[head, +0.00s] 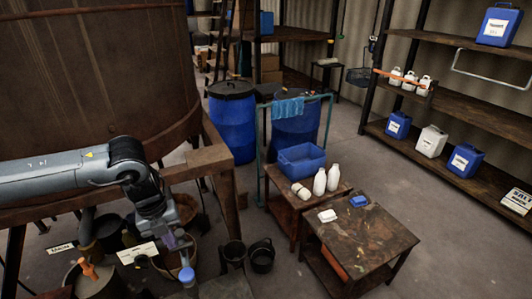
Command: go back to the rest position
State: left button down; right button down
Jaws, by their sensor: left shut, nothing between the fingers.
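My left arm reaches in from the left edge, across the front of the rust-brown vat (85,75). It bends down at the wrist. My left gripper (178,243) points down beside the vat's stand, is shut and holds nothing. Its fingertips are small and dim against the dark floor items. A round blue-topped thing (187,274) shows just below it; I cannot tell how far apart they are. My right arm and right gripper are not in view.
Buckets (262,256) and a container with an orange tap (95,281) stand low near the gripper. The vat's stand (200,162) is close to the wrist. A low table (375,240), a blue drum (232,125) and shelves (480,115) are farther right. Floor at right is clear.

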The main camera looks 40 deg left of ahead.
pick_arm(q)
jog(key=s+d+f+n+h, duration=0.1)
jog(key=s+d+f+h, duration=0.3)
jog(key=d+f, duration=0.45)
jog(key=s+d+f+n+h, duration=0.1)
jog(key=s+d+f+h, duration=0.25)
jog(key=d+f, duration=0.5)
jog(key=w+d+n+t+y, duration=0.2)
jog(key=w+d+n+t, duration=0.2)
jog(key=d+n+t, duration=0.85)
jog(key=s+a+n+g+y+p, duration=0.2)
jog(key=s+a+n+g+y, duration=0.2)
jog(key=s+n+g+y, duration=0.5)
notch_tip(320, 180, up, 28)
jog(key=w+m+h+p, duration=0.1)
jog(key=w+h+p, duration=0.1)
jog(key=p, duration=2.6)
jog(key=shift+d+r, duration=0.15)
